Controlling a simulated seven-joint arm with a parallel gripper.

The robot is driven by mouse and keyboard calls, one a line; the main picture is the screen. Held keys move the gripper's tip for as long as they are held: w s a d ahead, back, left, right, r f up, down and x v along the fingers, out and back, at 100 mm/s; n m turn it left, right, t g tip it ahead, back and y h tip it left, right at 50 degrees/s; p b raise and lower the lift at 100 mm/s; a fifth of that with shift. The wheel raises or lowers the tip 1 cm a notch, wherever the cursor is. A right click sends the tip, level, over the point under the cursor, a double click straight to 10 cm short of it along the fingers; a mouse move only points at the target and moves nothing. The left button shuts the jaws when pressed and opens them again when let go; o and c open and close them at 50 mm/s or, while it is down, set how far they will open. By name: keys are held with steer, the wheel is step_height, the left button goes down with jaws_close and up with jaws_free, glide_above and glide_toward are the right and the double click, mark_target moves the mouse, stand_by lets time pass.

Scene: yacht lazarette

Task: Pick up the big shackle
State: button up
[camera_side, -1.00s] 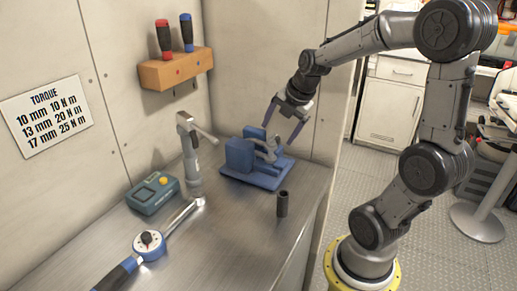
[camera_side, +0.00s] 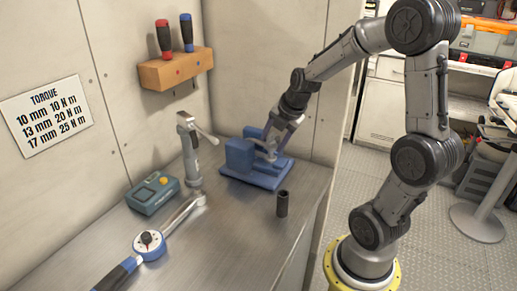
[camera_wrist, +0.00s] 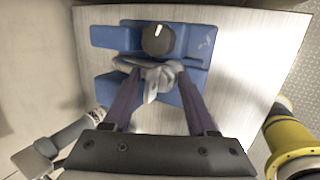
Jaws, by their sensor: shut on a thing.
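The big shackle (camera_side: 258,146) is a grey metal piece at the blue fixture (camera_side: 262,179) on the bench. It also shows in the wrist view (camera_wrist: 152,74), above the blue base (camera_wrist: 105,37). My gripper (camera_side: 272,140) points down at the fixture, and its two purple-grey fingers are shut on the shackle. In the wrist view the shackle lies between the fingertips of my gripper (camera_wrist: 155,77). The fingers hide part of it, and I cannot tell whether it is clear of the fixture.
A dark upright socket (camera_side: 282,204) stands right of the fixture. A grey clamp-like post (camera_side: 190,152), a green box (camera_side: 153,194) and a torque wrench (camera_side: 150,244) are to the left. A wooden rack (camera_side: 177,70) holds two screwdrivers on the wall.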

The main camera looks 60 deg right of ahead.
steer(key=shift+f, duration=0.1)
jaws_close()
steer(key=shift+r, duration=0.2)
